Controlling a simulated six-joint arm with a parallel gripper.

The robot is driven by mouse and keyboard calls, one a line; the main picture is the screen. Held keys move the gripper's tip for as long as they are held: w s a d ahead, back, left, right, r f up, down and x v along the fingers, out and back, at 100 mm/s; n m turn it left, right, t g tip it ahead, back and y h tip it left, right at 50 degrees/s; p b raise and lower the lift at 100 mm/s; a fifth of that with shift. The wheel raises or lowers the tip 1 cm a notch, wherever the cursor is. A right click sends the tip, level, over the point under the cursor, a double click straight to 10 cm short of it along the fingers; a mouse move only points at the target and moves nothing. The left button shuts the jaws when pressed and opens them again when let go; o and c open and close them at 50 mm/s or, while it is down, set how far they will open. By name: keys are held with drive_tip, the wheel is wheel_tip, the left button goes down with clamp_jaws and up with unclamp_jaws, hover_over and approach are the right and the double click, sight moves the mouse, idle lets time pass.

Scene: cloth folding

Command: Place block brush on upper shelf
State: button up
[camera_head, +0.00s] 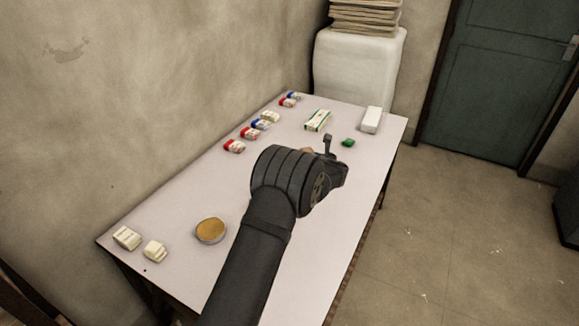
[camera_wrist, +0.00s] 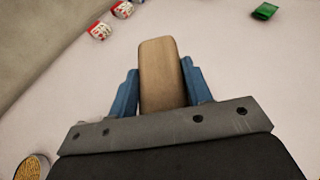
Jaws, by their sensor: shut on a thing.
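My gripper (camera_head: 318,152) is over the middle of the table, and its arm hides part of the tabletop. In the wrist view the blue fingers of my gripper (camera_wrist: 160,78) are shut on a tan wooden block (camera_wrist: 161,62), which looks like the block brush. The block sticks out beyond the fingertips. Any bristles are hidden. In the head view only a small brown bit by the gripper may be the block. I cannot tell its height above the table. No upper shelf can be made out.
The pale table (camera_head: 185,200) bears several small red, white and blue packs along the wall side. A green-white box (camera_head: 318,120), a white box (camera_head: 371,119) and a green item (camera_head: 348,142) lie at the far end. A round tin (camera_head: 210,230) and cream blocks (camera_head: 127,238) lie near.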

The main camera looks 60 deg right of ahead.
drive_tip(key=w+f, duration=0.2)
drive_tip(key=w, duration=0.1)
drive_tip(key=w+d+f, duration=0.1)
drive_tip(key=w+f, duration=0.2)
drive_tip(key=w, duration=0.1)
drive_tip(key=w+d+f, duration=0.1)
drive_tip(key=w+f, duration=0.1)
drive_tip(key=w, duration=0.2)
drive_tip(key=shift+w+f, duration=0.2)
drive_tip(key=shift+f, duration=1.9)
drive_tip(key=shift+f, duration=0.15)
drive_tip(key=o, duration=1.1)
